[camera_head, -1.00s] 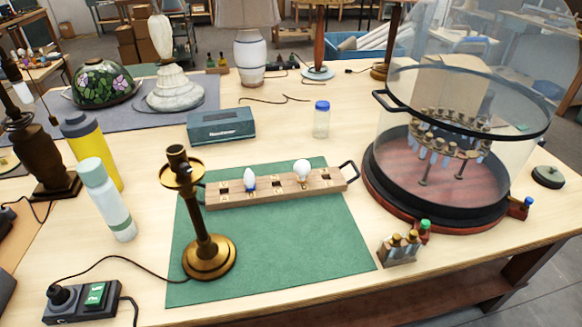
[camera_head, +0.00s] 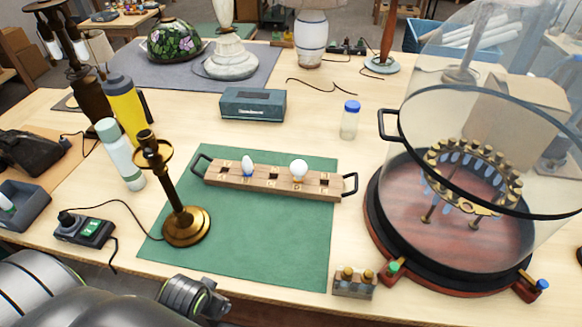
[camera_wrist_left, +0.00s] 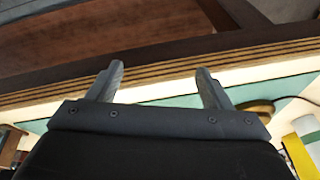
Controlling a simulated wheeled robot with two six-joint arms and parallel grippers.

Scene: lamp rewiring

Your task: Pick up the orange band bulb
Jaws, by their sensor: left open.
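A wooden bulb rack (camera_head: 262,183) with black end handles lies on the green mat (camera_head: 250,245). A round white bulb (camera_head: 298,169) with an orange-looking band stands upright in its right half. A slimmer white bulb with a blue band (camera_head: 247,168) stands in its left half. A brass lamp stand (camera_head: 184,222) without a bulb is on the mat at left. My left gripper (camera_wrist_left: 156,80) is open and empty in the left wrist view, close to the table's edge and apart from the bulbs. My right gripper is not in view.
A large glass dome with a dark base (camera_head: 440,262) stands at right. A small block with bulb bases (camera_head: 354,284) sits at the front edge. Bottles (camera_head: 121,155), a grey-green box (camera_head: 253,104) and a clear jar (camera_head: 349,122) surround the mat.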

